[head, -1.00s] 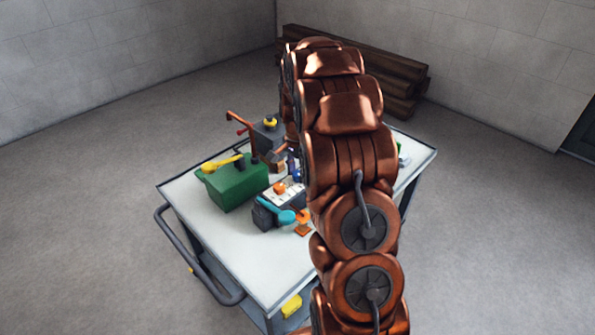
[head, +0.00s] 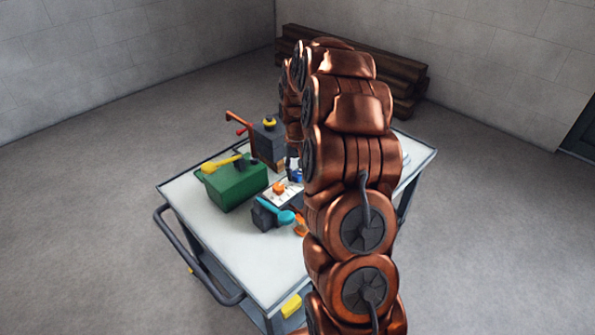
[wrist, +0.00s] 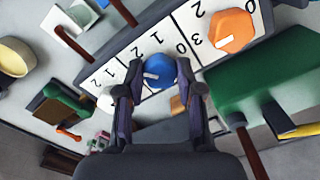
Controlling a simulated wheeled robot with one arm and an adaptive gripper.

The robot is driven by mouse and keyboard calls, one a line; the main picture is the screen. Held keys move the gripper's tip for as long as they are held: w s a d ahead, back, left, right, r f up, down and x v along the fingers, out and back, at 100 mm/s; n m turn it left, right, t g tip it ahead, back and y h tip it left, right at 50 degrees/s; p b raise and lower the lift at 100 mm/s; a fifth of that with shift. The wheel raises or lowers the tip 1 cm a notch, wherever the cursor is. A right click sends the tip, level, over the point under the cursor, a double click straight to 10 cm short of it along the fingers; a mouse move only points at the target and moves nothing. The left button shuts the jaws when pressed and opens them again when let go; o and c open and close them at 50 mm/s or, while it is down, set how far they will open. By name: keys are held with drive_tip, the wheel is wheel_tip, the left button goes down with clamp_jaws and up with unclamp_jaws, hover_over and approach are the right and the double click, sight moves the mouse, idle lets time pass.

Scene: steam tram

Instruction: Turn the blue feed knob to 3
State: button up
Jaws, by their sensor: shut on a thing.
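The blue feed knob (wrist: 160,69) sits on a pale numbered panel in the wrist view, with a short white pointer mark towards its lower left. Printed digits stand around it, including a 1 and a 0; I cannot tell for sure which digit the pointer faces. My gripper (wrist: 159,80) has one dark finger on each side of the knob and is shut on it. In the head view the blue knob (head: 297,175) shows as a small patch beside my arm, which hides most of the gripper.
An orange knob (wrist: 233,30) is on the same panel (head: 270,198). A green box (head: 235,185) with a yellow handle stands left of it. A teal-handled block (head: 275,215) is in front. A dark box with a copper-coloured lever (head: 268,145) stands behind. The trolley's front-left top is clear.

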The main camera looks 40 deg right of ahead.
sight(298, 174)
drive_tip(key=n, duration=0.5)
drive_tip(key=shift+n+p, duration=0.65)
drive_tip(key=shift+n, duration=1.95)
drive_tip(key=o, duration=1.1)
drive_tip(key=shift+o, duration=0.2)
drive_tip(key=shift+d, duration=0.1)
drive_tip(key=shift+r, duration=0.1)
wheel_tip(298, 174, up, 12)
